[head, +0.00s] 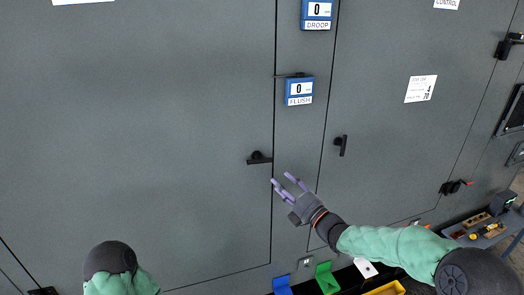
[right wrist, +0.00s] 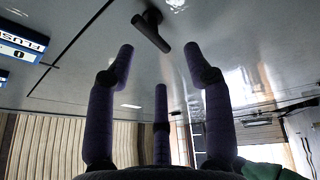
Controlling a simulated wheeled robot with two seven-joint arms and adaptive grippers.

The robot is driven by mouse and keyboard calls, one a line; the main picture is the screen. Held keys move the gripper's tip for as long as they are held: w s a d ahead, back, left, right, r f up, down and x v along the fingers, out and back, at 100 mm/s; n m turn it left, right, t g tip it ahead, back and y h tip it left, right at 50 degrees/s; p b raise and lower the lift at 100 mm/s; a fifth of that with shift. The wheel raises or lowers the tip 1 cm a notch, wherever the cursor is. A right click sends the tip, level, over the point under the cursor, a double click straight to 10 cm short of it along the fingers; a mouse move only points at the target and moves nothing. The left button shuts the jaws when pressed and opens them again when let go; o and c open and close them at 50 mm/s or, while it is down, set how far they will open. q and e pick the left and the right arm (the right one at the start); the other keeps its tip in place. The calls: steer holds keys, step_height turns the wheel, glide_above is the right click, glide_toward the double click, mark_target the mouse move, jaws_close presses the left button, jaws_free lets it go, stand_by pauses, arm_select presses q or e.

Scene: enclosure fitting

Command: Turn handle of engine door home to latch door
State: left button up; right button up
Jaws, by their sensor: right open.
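The large grey door (head: 150,120) fills the left of the head view. No readable label there names it as the engine door. Its black handle (head: 258,158) lies near its right edge, with the lever about level and pointing left. The handle also shows in the right wrist view (right wrist: 151,28), just beyond the fingertips. My right gripper (head: 283,180) is open and empty, its purple fingers spread, below and right of the handle and apart from it. My left arm shows at the bottom left, but its gripper is out of view.
A blue FLUSH gauge (head: 300,90) sits above right of the handle, with a DROOP gauge (head: 317,14) higher. A narrower door has an upright black handle (head: 341,145). Blue (head: 282,285) and green (head: 326,278) pieces and a yellow bin (head: 385,288) lie below.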

mark_target(261, 162)
steer(key=shift+n, duration=0.5)
steer(key=x, duration=0.3)
steer(key=r+x, duration=0.1)
steer(key=x, duration=0.7)
steer(key=shift+s+a+r+p, duration=0.1)
steer(key=shift+s+r+p, duration=0.1)
steer(key=shift+r+p, duration=0.2)
jaws_close()
